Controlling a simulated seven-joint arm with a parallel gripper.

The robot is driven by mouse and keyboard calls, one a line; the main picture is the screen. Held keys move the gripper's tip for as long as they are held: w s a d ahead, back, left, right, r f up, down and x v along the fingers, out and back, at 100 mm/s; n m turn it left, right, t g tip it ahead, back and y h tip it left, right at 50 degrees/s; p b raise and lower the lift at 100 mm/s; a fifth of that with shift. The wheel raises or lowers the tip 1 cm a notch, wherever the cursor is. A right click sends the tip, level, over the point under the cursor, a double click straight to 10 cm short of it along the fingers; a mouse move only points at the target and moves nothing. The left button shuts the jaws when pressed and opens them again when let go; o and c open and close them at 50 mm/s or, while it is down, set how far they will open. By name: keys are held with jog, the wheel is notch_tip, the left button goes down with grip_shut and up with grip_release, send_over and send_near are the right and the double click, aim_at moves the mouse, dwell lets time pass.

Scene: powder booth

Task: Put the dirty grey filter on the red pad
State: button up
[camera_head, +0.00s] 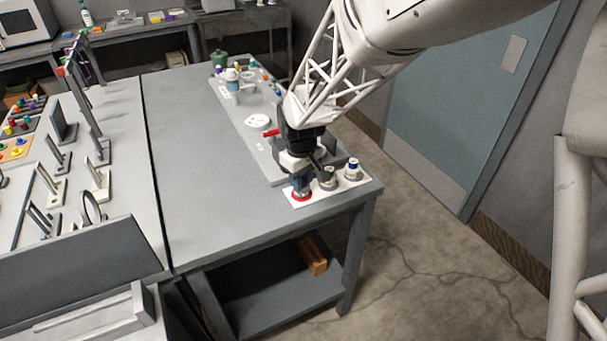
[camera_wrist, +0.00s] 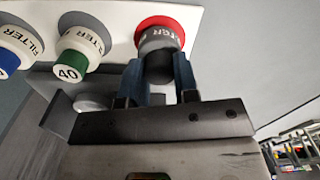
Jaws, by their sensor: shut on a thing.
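My gripper (camera_head: 302,182) is at the front corner of the table, pointing down over the red pad (camera_head: 302,197). In the wrist view its two blue fingers (camera_wrist: 158,74) are shut on the grey filter (camera_wrist: 158,42), one on each side. The filter is dark grey with printed lettering, partly hidden by the fingers. The round red pad (camera_wrist: 160,20) shows as a rim around the filter's far end. The filter is lined up with the pad and looks upright on it or just above it; I cannot tell if they touch.
The pad lies on a white board (camera_wrist: 112,14). Close beside it stand a filter with a green band marked 40 (camera_wrist: 74,62) and a blue-banded filter (camera_head: 352,168). A grey tray (camera_head: 245,115) lies behind. The table's left part (camera_head: 190,180) is clear.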

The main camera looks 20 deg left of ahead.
jog(key=shift+f, duration=0.15)
dwell(0.7)
jog(key=o, duration=1)
jog(key=shift+o, duration=0.2)
jog(key=o, duration=0.4)
jog(key=shift+r, duration=4)
